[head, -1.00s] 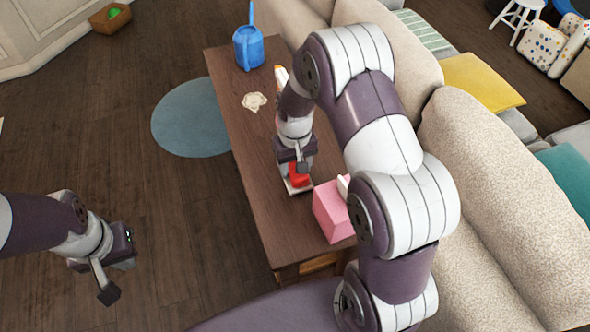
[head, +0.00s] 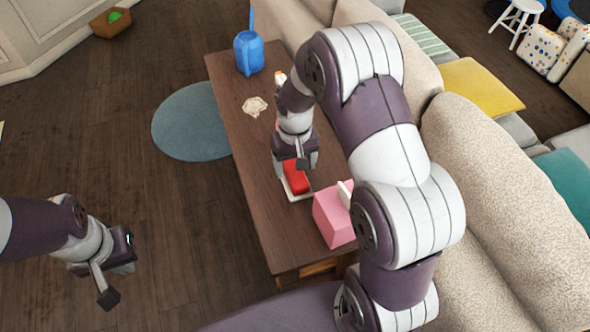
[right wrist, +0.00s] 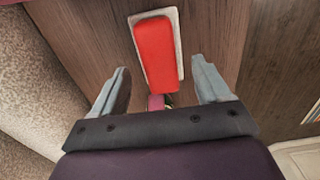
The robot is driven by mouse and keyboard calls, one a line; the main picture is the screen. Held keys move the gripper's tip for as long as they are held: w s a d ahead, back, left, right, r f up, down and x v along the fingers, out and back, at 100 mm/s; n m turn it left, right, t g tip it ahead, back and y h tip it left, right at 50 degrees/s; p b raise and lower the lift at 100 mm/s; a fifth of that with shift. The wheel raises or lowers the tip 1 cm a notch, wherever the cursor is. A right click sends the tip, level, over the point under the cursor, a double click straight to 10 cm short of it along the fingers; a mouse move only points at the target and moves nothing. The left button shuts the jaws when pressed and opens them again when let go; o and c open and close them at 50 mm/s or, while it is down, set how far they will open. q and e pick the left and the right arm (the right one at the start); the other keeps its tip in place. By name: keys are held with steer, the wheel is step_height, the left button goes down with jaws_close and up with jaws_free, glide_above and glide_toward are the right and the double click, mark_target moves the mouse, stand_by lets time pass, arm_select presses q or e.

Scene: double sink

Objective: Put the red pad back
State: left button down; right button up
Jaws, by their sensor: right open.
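The red pad (head: 297,179) lies on a small white tray (head: 304,197) on the wooden table. In the right wrist view the red pad (right wrist: 154,55) lies lengthwise within the pale rim of the tray (right wrist: 181,45). My right gripper (head: 295,163) is just behind and above the pad in the head view and hides its far end. In the right wrist view its two fingers (right wrist: 160,88) are spread, with the pad beyond their tips and nothing gripped. My left gripper (head: 118,277) hangs over the floor at the left, away from the table; its jaw opening is unclear.
A pink box (head: 333,218) stands on the table close to the tray. A crumpled beige cloth (head: 255,105) and a blue watering can (head: 248,52) are farther along. A beige sofa (head: 490,190) borders the table's right side. Floor lies open on the left.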

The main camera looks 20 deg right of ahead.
mark_target(295, 175)
step_height(295, 175, up, 8)
steer(key=p, duration=0.1)
steer(key=s+a+r+t, duration=0.1)
steer(key=s+a, duration=0.1)
steer(key=s, duration=1.1)
steer(key=shift+s+a+r+n, duration=0.15)
steer(key=shift+s+a+n, duration=0.15)
steer(key=shift+s+n, duration=0.1)
